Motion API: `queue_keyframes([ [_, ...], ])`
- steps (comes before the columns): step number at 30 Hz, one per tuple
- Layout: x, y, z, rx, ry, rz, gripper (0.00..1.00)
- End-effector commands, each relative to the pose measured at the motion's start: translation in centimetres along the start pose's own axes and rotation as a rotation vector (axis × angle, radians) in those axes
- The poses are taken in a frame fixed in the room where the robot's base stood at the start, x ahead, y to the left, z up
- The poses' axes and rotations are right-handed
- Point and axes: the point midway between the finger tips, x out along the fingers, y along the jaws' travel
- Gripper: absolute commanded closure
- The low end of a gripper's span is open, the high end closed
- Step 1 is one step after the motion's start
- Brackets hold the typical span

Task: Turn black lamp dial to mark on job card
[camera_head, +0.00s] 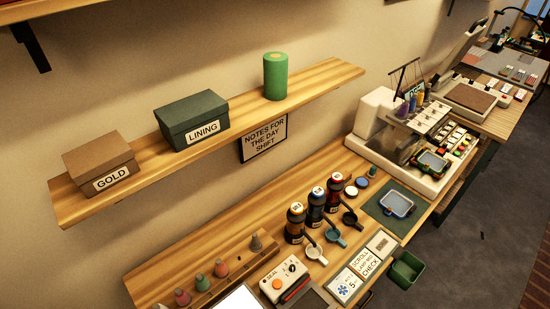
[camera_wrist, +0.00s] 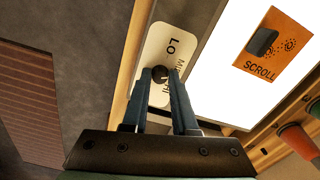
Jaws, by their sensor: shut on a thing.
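In the wrist view, my gripper (camera_wrist: 160,76) is shut on a small round black dial (camera_wrist: 160,73). The dial sits on a pale plate (camera_wrist: 154,42) printed LO, MID and HI, beside a bright lamp panel (camera_wrist: 215,80). The fingers hide part of the plate, and I cannot tell which mark the dial points at. In the head view, a white job card (camera_head: 365,261) reads SCROLL, a small line that looks like LAMP MID, and CHECK. My gripper is not in the head view; the lit panel (camera_head: 240,299) is at its bottom edge.
An orange SCROLL card (camera_wrist: 262,48) lies on the lit panel. A SEAL box (camera_head: 283,279) with its own dial stands right of the panel. Coloured cones (camera_head: 221,268) stand in a wooden rack behind. Bottles (camera_head: 296,222) and cups stand farther right. A green bin (camera_head: 405,271) hangs at the front edge.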

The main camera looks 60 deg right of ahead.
Motion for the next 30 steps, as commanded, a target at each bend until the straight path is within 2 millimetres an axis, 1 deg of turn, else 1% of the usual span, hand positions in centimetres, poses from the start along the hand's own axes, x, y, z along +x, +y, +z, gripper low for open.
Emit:
queue_keyframes([
  [4, 0.0, -0.1, -0.1, -0.001, 0.002, -0.001, 1.00],
  [5, 0.0, -0.1, -0.1, -0.001, 0.002, -0.002, 0.68],
  [6, 0.0, -0.1, -0.1, -0.001, 0.002, -0.001, 0.61],
  [9, 0.0, 0.0, -0.1, -0.001, 0.002, -0.001, 0.44],
  [20, -0.3, 0.0, 0.0, -0.001, 0.001, 0.000, 0.44],
  [25, -1.9, 0.0, 0.0, -0.002, 0.002, -0.002, 0.44],
  [30, -4.6, 0.0, -0.1, -0.002, 0.003, -0.003, 0.44],
])
